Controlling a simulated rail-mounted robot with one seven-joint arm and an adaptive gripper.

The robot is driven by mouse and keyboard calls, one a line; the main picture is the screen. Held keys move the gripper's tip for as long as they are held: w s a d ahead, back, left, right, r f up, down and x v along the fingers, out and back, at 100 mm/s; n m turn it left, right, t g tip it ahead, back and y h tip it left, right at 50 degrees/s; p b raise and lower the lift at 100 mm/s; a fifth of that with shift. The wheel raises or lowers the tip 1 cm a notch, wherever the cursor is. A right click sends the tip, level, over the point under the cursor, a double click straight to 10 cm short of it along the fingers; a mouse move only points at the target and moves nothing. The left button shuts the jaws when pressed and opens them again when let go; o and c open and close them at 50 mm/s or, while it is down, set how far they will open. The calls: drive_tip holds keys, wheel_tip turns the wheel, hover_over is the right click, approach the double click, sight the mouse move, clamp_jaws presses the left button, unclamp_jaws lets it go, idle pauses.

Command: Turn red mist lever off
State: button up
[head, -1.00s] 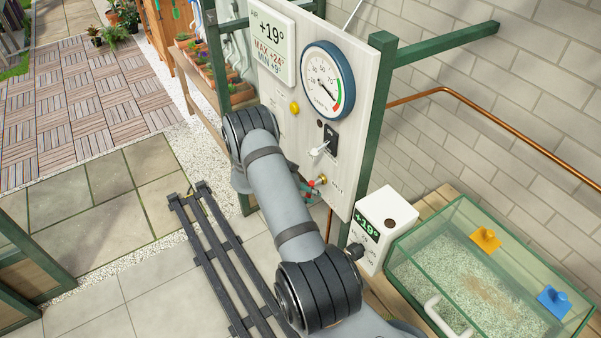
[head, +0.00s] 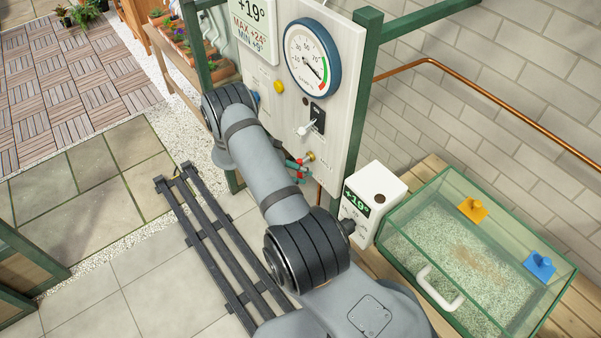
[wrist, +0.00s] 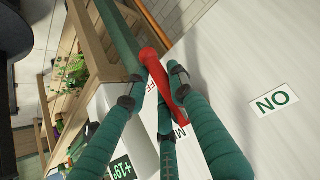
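The red mist lever (wrist: 160,78) runs diagonally between my gripper's teal fingers in the wrist view. My gripper (wrist: 156,80) is open around it, with one dark fingertip on each side; whether either touches it is unclear. A third teal finger lies behind the lever's lower end. The ON label (wrist: 273,103) is clear to the right, upside down. The other labels near the lever are partly covered. In the head view, the lever (head: 292,164) is a small red piece beside the brass valve fitting (head: 310,157), low on the white panel (head: 340,125), with my gripper (head: 299,170) at it.
Above the valve are a black switch (head: 317,118) and a round gauge (head: 312,60). A white box with a display (head: 378,197) and a glass tank (head: 470,255) stand close to the right of my arm.

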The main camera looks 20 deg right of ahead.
drive_tip(key=o, duration=0.5)
drive_tip(key=shift+c, duration=0.2)
drive_tip(key=v, duration=1.2)
drive_tip(key=shift+d+f, duration=0.1)
drive_tip(key=shift+d, duration=0.05)
